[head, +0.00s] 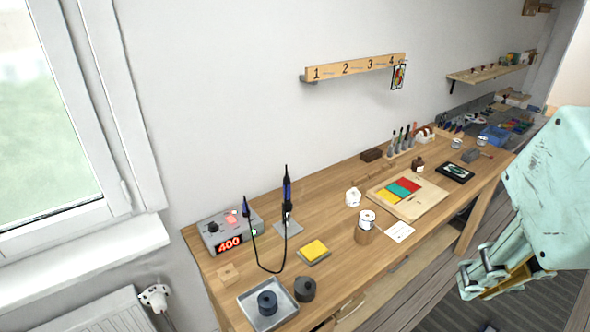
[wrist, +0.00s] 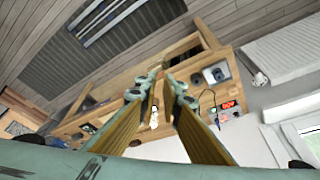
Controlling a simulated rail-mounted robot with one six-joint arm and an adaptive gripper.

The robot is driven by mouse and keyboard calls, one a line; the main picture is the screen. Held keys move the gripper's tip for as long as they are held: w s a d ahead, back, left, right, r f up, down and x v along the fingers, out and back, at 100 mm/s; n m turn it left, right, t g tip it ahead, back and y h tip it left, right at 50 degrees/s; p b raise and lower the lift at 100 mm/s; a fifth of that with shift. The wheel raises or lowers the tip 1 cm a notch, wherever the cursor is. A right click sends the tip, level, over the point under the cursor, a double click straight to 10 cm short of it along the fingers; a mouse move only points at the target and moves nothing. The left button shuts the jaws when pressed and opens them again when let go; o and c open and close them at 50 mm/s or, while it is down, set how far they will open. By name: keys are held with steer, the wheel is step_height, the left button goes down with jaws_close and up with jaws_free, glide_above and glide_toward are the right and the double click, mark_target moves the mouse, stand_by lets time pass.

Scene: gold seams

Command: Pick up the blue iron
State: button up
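The blue iron (head: 287,190) is a slim soldering iron with a blue grip and dark ends. It stands upright over a small grey plate (head: 288,228) on the wooden workbench. A black cable loops from it to the grey station (head: 230,229) with a red 400 display; a smaller dark-blue piece (head: 246,207) stands at the station. My gripper (head: 488,275) is at the far right, in front of the bench and well away from the iron. In the wrist view my gripper (wrist: 158,88) shows its fingers apart with nothing held. The iron is not clear there; the station display (wrist: 229,105) shows.
A numbered rail (head: 355,68) hangs above.

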steer(key=o, duration=0.7)
steer(key=shift+o, duration=0.2)
steer(key=w+a+r+m+g+p, duration=0.1)
steer(key=w+a+r+m+p, duration=0.15)
steer(key=w, duration=0.75)
steer(key=w+a+r+m+p, duration=0.15)
steer(key=w+a, duration=0.25)
steer(key=w, duration=0.6)
steer(key=w+a+r+m+g+p, duration=0.1)
steer(key=w+a+m+p, duration=0.15)
steer(key=w, duration=0.85)
steer(key=w+a+f+m+p, duration=0.1)
steer(key=w+a+f+m, duration=0.1)
steer(key=w+a+f, duration=0.4)
steer(key=w+a+f+m+g+p, duration=0.1)
steer(key=w+a+f+m+p, duration=0.1)
steer(key=w+a+f, duration=0.4)
steer(key=w+a+f+m+g+p, duration=0.1)
steer(key=w+a+f+m, duration=0.3)
steer(key=w, duration=0.6)
steer(key=shift+w+a+f+p, duration=0.2)
steer(key=shift+a+f, duration=0.4)
steer(key=shift+w+a+f+p, duration=0.2)
steer(key=shift+a+f, duration=0.4)
steer(key=shift+w+a+f, duration=0.25)
steer(key=shift+a+f, duration=0.1)
steer(key=shift+f, duration=0.15)
